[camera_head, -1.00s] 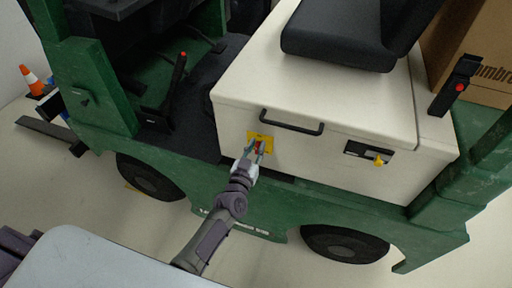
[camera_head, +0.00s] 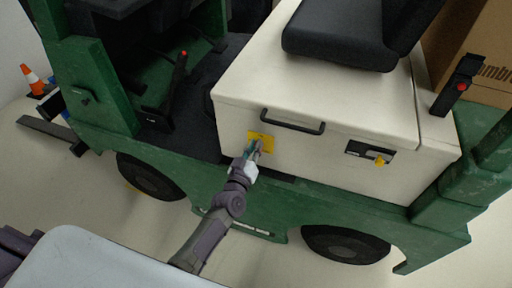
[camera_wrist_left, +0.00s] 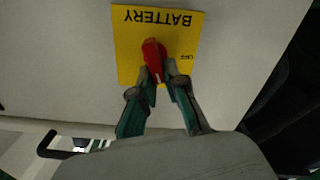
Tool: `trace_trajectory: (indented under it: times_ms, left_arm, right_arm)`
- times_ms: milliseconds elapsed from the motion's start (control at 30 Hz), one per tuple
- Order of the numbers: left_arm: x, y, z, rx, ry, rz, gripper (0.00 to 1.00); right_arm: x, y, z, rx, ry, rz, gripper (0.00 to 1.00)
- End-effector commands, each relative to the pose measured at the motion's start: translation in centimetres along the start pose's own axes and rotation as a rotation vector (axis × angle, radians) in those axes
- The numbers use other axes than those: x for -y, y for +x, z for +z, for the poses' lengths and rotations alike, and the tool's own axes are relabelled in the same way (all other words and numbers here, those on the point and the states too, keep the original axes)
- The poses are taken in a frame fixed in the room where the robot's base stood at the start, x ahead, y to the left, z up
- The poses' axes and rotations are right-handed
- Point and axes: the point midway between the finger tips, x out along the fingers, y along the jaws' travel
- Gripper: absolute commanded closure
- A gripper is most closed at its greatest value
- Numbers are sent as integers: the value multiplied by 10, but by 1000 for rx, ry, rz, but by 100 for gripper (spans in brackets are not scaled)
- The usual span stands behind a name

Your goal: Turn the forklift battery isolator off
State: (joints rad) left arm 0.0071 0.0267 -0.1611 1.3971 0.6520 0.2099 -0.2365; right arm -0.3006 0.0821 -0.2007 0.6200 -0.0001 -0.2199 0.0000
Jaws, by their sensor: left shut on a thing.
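The battery isolator is a red handle (camera_wrist_left: 153,56) on a yellow plate (camera_wrist_left: 126,50) marked BATTERY, which reads upside down in the left wrist view. A small label, seemingly OFF, is on the plate's right side there. The handle stands slightly tilted. In the head view the yellow plate (camera_head: 265,138) is on the front of the forklift's cream battery cover (camera_head: 232,125), and the handle is hidden by the gripper. My left gripper (camera_head: 256,147) is at the plate, its fingertips (camera_wrist_left: 161,74) shut on the handle's lower end. My right gripper is not in view.
A black grab handle (camera_head: 292,122) sits just above the plate. The green forklift body (camera_head: 275,205) is below. A cardboard box (camera_head: 490,55) is at right, an orange cone (camera_head: 31,76) at far left.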

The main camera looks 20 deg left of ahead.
Motion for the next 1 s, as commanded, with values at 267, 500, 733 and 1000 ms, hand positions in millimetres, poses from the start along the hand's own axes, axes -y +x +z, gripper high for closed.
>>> trace_trajectory:
  times_ms: [267,500,733,1000]
  left_arm:
    - [6,0,2,0,-264,0,100]
    - [9,0,4,1,-494,0,100]
    - [13,0,7,1,-712,-1,100]
    - [15,-1,10,2,-948,-1,100]
  right_arm:
    - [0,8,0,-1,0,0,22]
    - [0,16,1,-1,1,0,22]
    - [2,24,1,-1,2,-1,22]
    - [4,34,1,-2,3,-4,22]
